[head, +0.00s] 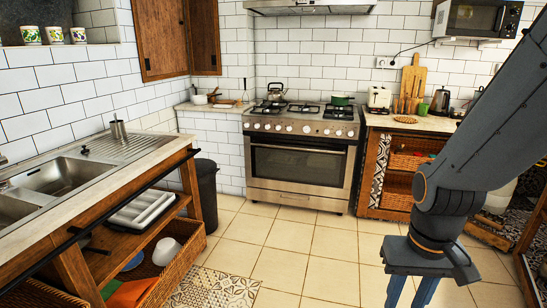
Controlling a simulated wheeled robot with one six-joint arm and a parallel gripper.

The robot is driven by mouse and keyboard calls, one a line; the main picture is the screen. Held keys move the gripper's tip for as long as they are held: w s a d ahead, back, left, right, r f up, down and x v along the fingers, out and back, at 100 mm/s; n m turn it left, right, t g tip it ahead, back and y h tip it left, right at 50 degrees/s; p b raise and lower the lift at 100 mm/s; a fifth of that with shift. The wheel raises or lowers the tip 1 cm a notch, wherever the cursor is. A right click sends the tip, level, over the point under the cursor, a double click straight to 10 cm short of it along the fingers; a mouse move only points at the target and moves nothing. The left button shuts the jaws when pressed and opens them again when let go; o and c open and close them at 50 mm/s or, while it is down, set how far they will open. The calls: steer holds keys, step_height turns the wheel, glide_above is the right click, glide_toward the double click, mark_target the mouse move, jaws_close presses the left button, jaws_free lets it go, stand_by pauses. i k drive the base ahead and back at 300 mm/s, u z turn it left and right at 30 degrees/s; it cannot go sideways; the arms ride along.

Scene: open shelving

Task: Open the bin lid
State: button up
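A dark grey bin (205,200) stands on the floor just past the far end of the sink counter, left of the oven. Its dark top, where the lid (204,166) is, looks shut, but it is small and partly hidden by the counter end. My gripper (411,291) is in the lower right, pointing down, far to the right of the bin. Its two fingers are apart with floor tiles showing between them, and it holds nothing. The fingertips reach the bottom edge of the picture.
The sink counter (130,168) with a dark rail and open shelves of baskets runs along the left. The oven (300,155) stands at the back. A shelf unit (374,203) is to its right. Tiled floor (315,245) is clear between bin and gripper; a patterned mat (212,290) lies in front.

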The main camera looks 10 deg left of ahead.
mark_target(204, 166)
steer(key=u, duration=0.6)
steer(key=i, duration=1.75)
steer(key=u, duration=0.75)
steer(key=i, duration=1.3)
steer(key=z, duration=0.4)
